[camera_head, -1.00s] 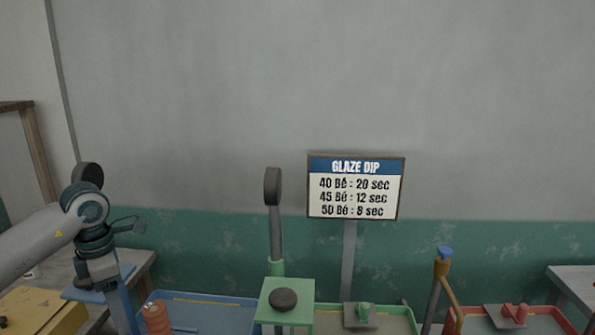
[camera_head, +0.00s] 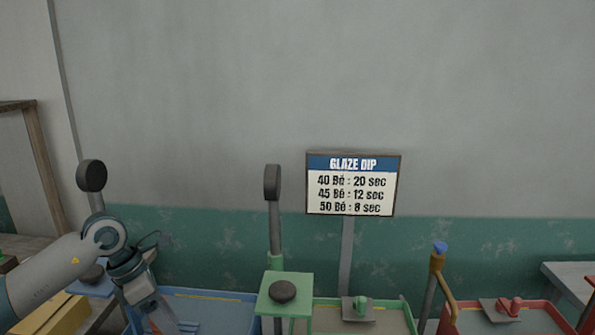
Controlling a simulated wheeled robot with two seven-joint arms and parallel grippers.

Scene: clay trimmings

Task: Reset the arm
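My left arm comes in from the left, with its grey forearm and dark wrist over the left end of the blue tray. The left gripper (camera_head: 158,318) points down and slightly right in front of that tray. Its fingertips are near the bottom edge and too unclear to tell whether they are open or shut, or whether anything is between them. My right arm and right gripper are not in view.
A blue tray (camera_head: 215,296), a green tray (camera_head: 385,318) and a red tray (camera_head: 535,318) stand in a row. Upright posts rise by them, and a green stand (camera_head: 296,283) carries a dark round knob (camera_head: 282,291). A glaze dip sign (camera_head: 352,184) stands behind.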

